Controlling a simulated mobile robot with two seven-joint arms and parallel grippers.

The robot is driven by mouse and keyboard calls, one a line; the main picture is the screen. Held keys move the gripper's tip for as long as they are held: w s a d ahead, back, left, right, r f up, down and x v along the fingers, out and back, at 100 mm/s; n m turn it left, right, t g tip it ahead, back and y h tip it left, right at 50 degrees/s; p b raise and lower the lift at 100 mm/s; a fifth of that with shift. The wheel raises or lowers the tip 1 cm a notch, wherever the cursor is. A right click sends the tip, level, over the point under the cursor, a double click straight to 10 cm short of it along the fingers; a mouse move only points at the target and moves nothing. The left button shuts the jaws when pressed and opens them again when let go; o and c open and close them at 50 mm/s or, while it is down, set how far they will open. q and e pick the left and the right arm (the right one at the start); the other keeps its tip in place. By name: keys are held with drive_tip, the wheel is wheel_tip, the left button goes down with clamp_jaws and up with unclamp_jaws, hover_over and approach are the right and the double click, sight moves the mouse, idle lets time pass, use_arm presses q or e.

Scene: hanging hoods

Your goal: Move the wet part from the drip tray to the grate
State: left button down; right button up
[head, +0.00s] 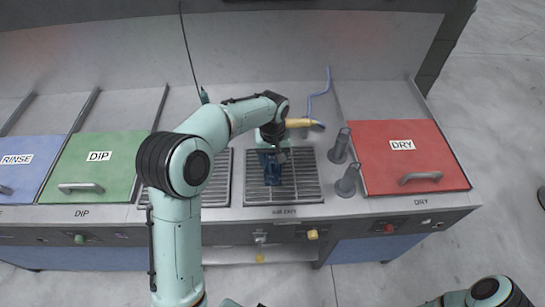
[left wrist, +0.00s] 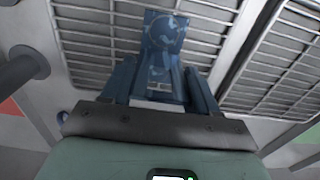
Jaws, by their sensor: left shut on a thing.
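My left gripper (head: 272,170) is over the right-hand slatted grate (head: 305,178) and points down at it. In the left wrist view the blue fingers of this gripper (left wrist: 162,88) are shut on a blue part (left wrist: 165,35). The part shows against the slats; I cannot tell whether it touches them. A second slatted panel (head: 217,180) lies just left of the grate, partly behind my arm. It also shows at the right of the left wrist view (left wrist: 285,60). I cannot tell which surface is the drip tray. My right gripper is not in view.
Two grey posts (head: 339,146) (head: 347,180) stand right of the grate, beside the red DRY lid (head: 405,170). A yellow-handled tool (head: 300,123) with a blue hose lies behind my gripper. Green DIP (head: 95,175) and blue RINSE (head: 25,165) lids are at the left.

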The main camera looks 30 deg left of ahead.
use_arm(q)
drive_tip(key=shift+c, duration=1.4)
unclamp_jaws()
drive_tip(key=shift+f, duration=0.1)
wheel_tip(320, 180, up, 12)
drive_tip(key=shift+r+p, duration=0.2)
drive_tip(key=shift+p, duration=0.7)
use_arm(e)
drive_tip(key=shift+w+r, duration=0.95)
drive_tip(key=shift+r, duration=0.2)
